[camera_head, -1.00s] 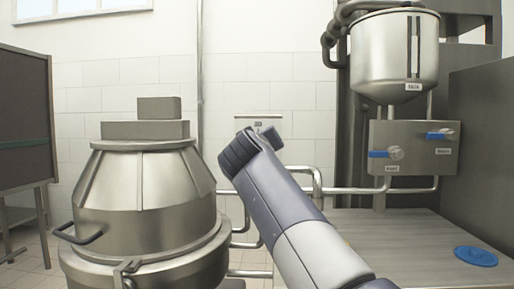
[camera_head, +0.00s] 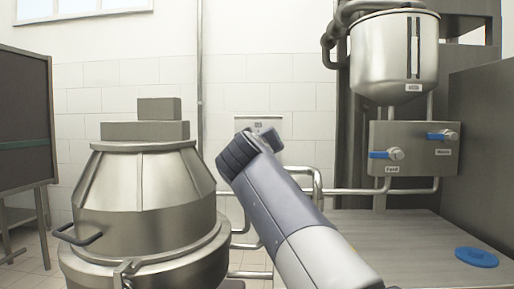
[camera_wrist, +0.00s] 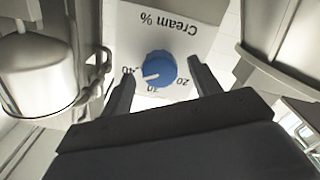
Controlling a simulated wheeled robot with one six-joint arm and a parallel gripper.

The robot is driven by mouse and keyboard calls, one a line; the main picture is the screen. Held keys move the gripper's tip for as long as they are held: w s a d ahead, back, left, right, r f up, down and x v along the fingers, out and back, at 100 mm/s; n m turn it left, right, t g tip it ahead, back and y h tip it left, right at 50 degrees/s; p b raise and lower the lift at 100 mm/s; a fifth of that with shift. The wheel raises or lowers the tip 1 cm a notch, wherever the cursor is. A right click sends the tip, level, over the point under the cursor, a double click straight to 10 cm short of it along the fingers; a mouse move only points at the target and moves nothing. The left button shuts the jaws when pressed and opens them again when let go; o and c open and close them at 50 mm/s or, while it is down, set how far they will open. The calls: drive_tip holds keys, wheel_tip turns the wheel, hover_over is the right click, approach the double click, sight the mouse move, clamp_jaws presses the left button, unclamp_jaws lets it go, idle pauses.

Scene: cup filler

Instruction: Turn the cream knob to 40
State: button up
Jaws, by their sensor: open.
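The cream knob (camera_wrist: 158,67) is a round blue dial with a white pointer mark, on a white panel (camera_wrist: 180,16) lettered "Cream %", upside down in the wrist view. Numbers 40, 30 and 20 show along its lower side. The pointer is directed to the lower left, between 40 and 30 and seemingly nearer 40. My gripper (camera_wrist: 161,72) is open, with one dark finger on each side of the knob. Gaps show between fingers and knob; depth is hard to judge. In the head view the panel (camera_head: 243,122) is partly hidden behind my arm, and the knob is not visible.
A large steel vessel (camera_head: 145,205) stands left of my arm. At right are a steel tank (camera_head: 385,60), a valve box (camera_head: 415,160) with blue handles, and a counter (camera_head: 400,235) bearing a blue disc (camera_head: 476,257). Pipes run below the panel.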

drive_tip(key=s, duration=0.9)
drive_tip(key=shift+s+a, duration=0.15)
drive_tip(key=shift+s, duration=0.1)
drive_tip(key=w, duration=1.1)
drive_tip(key=shift+d, duration=0.2)
drive_tip(key=shift+s, duration=0.15)
